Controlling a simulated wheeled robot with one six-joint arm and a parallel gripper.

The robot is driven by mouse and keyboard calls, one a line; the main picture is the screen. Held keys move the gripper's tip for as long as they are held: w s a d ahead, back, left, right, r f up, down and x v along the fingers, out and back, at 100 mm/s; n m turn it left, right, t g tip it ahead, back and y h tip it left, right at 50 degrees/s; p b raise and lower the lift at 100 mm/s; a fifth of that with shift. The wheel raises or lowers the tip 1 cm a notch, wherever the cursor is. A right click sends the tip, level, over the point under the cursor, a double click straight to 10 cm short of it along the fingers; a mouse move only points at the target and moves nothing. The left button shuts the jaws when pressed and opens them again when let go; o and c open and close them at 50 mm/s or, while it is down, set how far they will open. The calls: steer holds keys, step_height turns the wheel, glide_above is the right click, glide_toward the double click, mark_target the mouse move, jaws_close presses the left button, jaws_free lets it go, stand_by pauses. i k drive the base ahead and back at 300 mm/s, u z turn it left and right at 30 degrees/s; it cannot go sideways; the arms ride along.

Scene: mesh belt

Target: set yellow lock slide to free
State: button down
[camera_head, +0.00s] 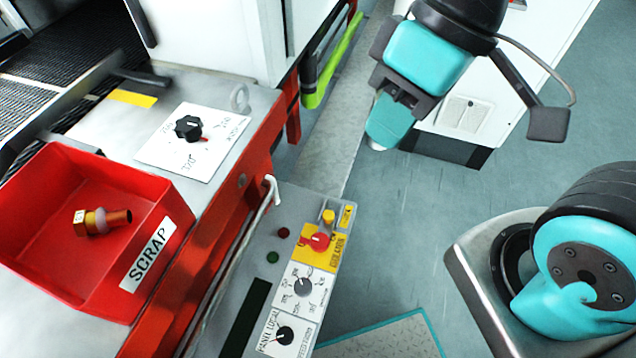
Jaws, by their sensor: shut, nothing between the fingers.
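A small yellow slide (328,216) stands at the upper end of the grey control panel (268,221), just above the red isolator knob (320,241) on its yellow plate. A narrow yellow label (347,216) lies beside the slide; its lettering is too small to read, so I cannot tell the slide's setting. My gripper (386,132) is at the upper right, above the floor, apart from the panel and beyond the slide. Its teal fingers are together and hold nothing.
A red SCRAP bin (60,255) holds a brass fitting (102,220). A black selector knob (188,127) sits above.

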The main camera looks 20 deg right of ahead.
mark_target(327, 225)
steer(key=z, duration=1.2)
steer(key=k, duration=0.35)
steer(key=u, duration=1.2)
